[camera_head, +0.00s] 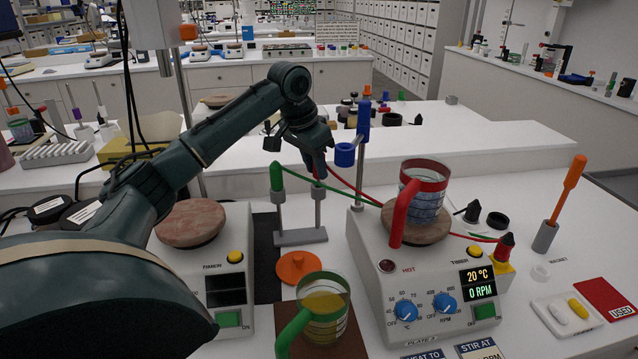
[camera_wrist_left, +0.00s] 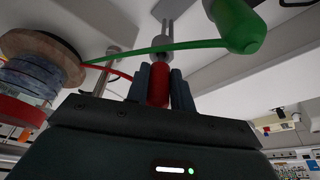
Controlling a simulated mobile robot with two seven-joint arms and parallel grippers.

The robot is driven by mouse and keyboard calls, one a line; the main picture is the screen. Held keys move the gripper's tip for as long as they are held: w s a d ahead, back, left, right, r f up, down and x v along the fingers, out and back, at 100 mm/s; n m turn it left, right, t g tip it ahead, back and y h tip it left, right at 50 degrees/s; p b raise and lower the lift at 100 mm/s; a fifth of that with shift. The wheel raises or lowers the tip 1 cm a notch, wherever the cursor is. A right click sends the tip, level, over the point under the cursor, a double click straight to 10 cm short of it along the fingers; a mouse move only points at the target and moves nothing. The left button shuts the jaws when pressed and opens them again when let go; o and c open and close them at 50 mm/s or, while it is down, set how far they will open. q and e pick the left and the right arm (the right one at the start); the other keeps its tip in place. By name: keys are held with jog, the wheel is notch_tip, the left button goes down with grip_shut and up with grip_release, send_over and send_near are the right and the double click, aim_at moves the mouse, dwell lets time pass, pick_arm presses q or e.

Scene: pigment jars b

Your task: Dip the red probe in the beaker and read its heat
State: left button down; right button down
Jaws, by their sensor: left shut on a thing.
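My left gripper (camera_head: 316,168) is shut on the red probe, which shows between its fingers in the left wrist view (camera_wrist_left: 158,86). In the head view the fingers mostly hide the probe. It is upright over the grey probe stand (camera_head: 300,237); I cannot tell whether it is still seated. The green probe (camera_head: 277,178) stands beside it on the left. The beaker (camera_head: 428,200), with a red rim and handle and bluish contents, stands on the round top of the right hot plate (camera_head: 370,275), right of my gripper. Its display (camera_head: 478,284) reads 20 °C and 0 RPM. My right gripper is not in view.
A green-handled beaker (camera_head: 325,305) with yellow contents stands in front. A blue clamp post (camera_head: 362,140) rises between my gripper and the red beaker. Red and green cables cross to the hot plate's right side. Another hot plate (camera_head: 215,265) stands left, under my arm.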

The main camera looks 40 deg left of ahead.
pick_arm(q)
jog(key=shift+r+p, duration=1.45)
jog(key=shift+p, duration=0.3)
jog(key=shift+r+p, duration=0.4)
jog(key=shift+r, duration=0.55)
notch_tip(320, 180, up, 8)
jog(key=shift+f, duration=0.15)
